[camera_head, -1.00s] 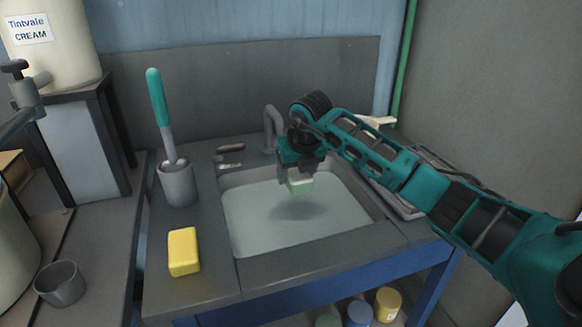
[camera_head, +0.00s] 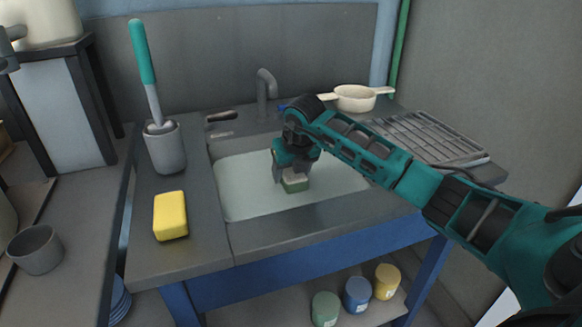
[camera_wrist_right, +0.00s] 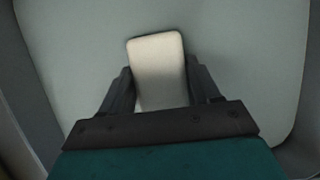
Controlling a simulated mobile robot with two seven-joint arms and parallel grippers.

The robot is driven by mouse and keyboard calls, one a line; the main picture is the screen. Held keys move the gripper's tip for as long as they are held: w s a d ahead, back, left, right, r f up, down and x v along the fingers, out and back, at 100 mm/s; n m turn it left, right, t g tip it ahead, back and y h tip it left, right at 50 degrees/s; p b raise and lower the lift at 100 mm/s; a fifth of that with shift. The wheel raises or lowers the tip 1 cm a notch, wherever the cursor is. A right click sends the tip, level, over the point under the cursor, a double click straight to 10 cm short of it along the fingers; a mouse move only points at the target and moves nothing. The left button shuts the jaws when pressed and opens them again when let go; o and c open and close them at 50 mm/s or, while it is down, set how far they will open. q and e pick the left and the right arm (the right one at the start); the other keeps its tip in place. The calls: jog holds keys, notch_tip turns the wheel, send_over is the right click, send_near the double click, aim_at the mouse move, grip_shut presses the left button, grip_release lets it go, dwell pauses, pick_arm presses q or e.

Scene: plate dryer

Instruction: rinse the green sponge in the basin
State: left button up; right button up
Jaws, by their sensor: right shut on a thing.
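The green sponge (camera_head: 295,186) has a pale top and a green lower part. My right gripper (camera_head: 292,175) is shut on it and points down over the middle of the basin (camera_head: 330,208). The basin holds pale water. The sponge is at or close to the water surface; I cannot tell whether it is dipped in. In the right wrist view, the sponge's pale face (camera_wrist_right: 157,70) shows between the two fingers of the right gripper (camera_wrist_right: 160,84), with water around it. My left gripper is not in view.
A yellow sponge (camera_head: 171,215) and a grey holder (camera_head: 166,150) with a teal-handled brush stand left of the basin. A tap (camera_head: 264,90) rises behind it. A white pan (camera_head: 355,99) and a drying rack (camera_head: 432,138) are to the right. Small tins (camera_head: 357,294) sit on the shelf below.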

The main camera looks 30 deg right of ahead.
jog(key=shift+f+b, duration=1.35)
jog(key=shift+f, duration=1.05)
jog(key=shift+w, duration=0.1)
